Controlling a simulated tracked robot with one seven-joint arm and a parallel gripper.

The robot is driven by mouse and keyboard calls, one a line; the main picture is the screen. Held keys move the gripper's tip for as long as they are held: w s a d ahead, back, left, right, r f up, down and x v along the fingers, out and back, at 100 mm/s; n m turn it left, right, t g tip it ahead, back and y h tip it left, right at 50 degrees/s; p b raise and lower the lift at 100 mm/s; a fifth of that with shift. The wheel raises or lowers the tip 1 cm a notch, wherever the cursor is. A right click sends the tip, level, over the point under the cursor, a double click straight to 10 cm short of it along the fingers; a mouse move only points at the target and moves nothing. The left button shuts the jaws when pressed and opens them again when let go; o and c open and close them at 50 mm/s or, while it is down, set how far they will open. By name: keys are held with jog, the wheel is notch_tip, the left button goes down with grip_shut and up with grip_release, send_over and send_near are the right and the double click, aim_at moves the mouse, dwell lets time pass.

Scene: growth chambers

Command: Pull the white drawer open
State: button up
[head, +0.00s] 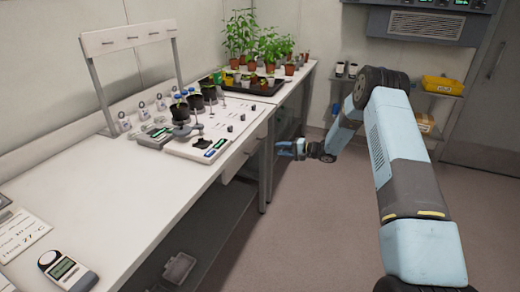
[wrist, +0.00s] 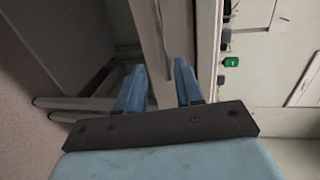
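The white drawer (head: 246,153) is under the front edge of the white bench, its pale front facing the aisle. It looks shut or nearly so. In the wrist view the pale drawer front (wrist: 150,40) runs up the middle, with a thin dark line that may be its handle. My gripper (head: 282,148) is in the aisle just right of the drawer. In the wrist view my gripper (wrist: 159,68) is open, with its two blue fingers apart on either side of the pale front. I cannot tell whether they touch it.
The bench (head: 120,200) carries small pots on a stand, instruments and a black tray (head: 255,87) of plants at the far end. A lower shelf (head: 205,235) is under the bench. The floor (head: 310,230) to the right is clear. A shelf with a yellow bin (head: 442,85) stands at the back.

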aim_at(258, 146)
jog(key=x, duration=1.3)
jog(key=shift+c, duration=0.3)
grip_shut()
jog(key=shift+s, duration=0.1)
